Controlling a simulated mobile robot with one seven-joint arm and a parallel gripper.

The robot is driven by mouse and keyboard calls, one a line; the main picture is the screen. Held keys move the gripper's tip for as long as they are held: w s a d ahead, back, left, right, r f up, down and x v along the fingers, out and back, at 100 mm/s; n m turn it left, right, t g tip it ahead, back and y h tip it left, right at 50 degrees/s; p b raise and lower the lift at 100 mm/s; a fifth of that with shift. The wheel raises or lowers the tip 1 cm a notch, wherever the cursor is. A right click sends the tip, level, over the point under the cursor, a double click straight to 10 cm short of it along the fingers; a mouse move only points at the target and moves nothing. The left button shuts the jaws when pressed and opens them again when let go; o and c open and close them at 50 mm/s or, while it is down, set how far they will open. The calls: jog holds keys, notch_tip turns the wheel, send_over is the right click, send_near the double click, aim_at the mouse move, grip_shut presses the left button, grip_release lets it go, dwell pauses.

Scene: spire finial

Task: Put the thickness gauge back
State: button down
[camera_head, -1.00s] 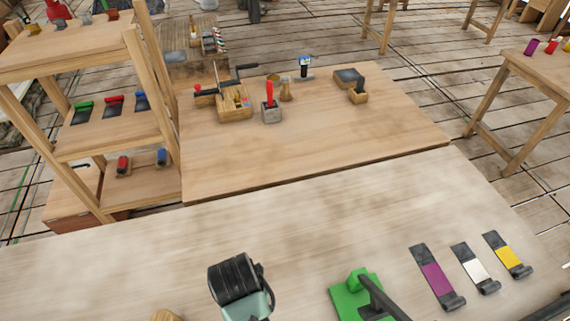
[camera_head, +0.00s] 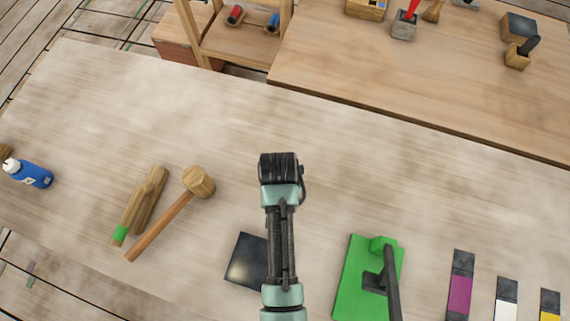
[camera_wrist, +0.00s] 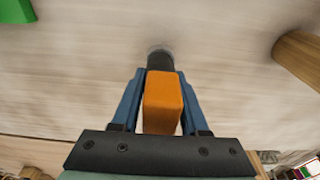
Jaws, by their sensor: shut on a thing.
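My gripper (camera_wrist: 161,76) is shut on an orange block-shaped piece (camera_wrist: 162,102), held between its two blue fingers in the wrist view. A dark round part with a grey end shows just beyond the orange piece. It looks like the thickness gauge, but most of its shape is hidden. In the head view my arm reaches over the near workbench (camera_head: 180,120), and its dark wrist end hides the fingers and the held thing. The held thing is over the pale bench top; I cannot tell whether it touches it.
A wooden mallet (camera_head: 197,182), wooden-handled pieces (camera_head: 140,205) and a blue bottle (camera_head: 32,174) lie left. A dark square plate (camera_head: 245,262) is partly behind my arm. A green stand (camera_head: 355,275) and coloured strips, one purple (camera_head: 459,293), are right. The far bench (camera_head: 400,85) holds tools.

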jog(key=shift+f, duration=1.15)
jog(key=shift+c, duration=2.1)
grip_release()
jog(key=shift+f, duration=0.1)
